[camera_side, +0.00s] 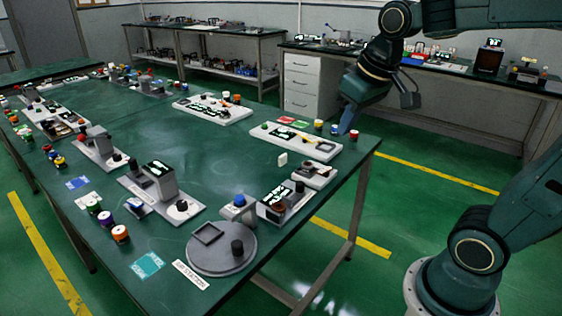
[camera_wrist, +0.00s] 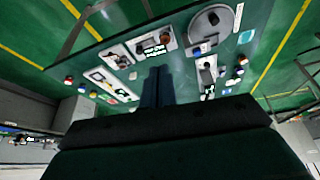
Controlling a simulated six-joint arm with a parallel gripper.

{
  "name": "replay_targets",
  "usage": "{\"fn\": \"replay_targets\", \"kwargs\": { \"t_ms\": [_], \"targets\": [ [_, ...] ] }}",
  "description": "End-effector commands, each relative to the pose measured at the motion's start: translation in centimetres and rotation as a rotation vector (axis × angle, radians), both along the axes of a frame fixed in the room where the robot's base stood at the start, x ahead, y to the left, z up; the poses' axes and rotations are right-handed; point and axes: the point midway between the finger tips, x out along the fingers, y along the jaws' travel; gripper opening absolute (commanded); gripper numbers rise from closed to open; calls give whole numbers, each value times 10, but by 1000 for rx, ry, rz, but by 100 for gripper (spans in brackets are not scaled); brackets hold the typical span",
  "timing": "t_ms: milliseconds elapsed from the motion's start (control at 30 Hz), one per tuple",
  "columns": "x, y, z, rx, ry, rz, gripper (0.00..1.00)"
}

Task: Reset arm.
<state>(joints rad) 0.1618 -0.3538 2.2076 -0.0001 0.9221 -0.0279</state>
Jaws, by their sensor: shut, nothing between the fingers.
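My gripper (camera_side: 347,121) is above the far right corner of the green table (camera_side: 235,150) in the side view. It points down and is shut and empty, with a visible gap between it and the nearest devices. In the wrist view my gripper (camera_wrist: 158,75) shows as two dark blue fingers held together, with the table's devices beyond them.
The table carries white device boards (camera_side: 295,141), a round grey plate (camera_side: 221,249) with a black knob, and several small coloured cylinders. The table's middle is mostly bare. A drawer cabinet (camera_side: 312,84) and side benches stand behind.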

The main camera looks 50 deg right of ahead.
Motion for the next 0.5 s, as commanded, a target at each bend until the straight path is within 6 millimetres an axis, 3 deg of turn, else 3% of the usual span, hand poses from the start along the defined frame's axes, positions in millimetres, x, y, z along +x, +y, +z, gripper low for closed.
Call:
{"fn": "replay_targets", "kwargs": {
  "t_ms": [300, 500],
  "targets": [
    [-63, 32, -8, -2, -82, 87, 0],
    [-89, 42, -19, 0, -116, 124, 0]
  ]
}}
